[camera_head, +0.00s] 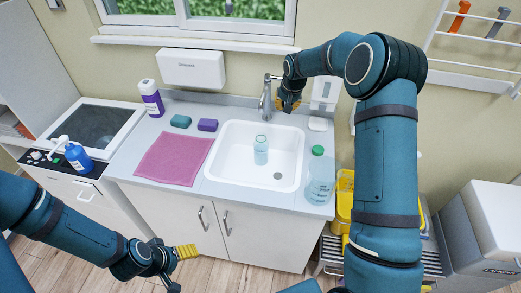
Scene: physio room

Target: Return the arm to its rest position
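My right arm (384,150) rises from the lower right and bends left over the back of the sink. Its gripper (289,105) points down beside the faucet (266,98). It is too small and partly hidden for me to tell whether it is open or shut. My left arm (70,225) comes in low from the left, in front of the cabinet.
A clear bottle (261,150) stands in the white sink (232,137). A pink cloth (174,158), sponges (207,125) and a purple-labelled bottle (151,98) are left of the sink. A yellow bucket (344,205) is at right.

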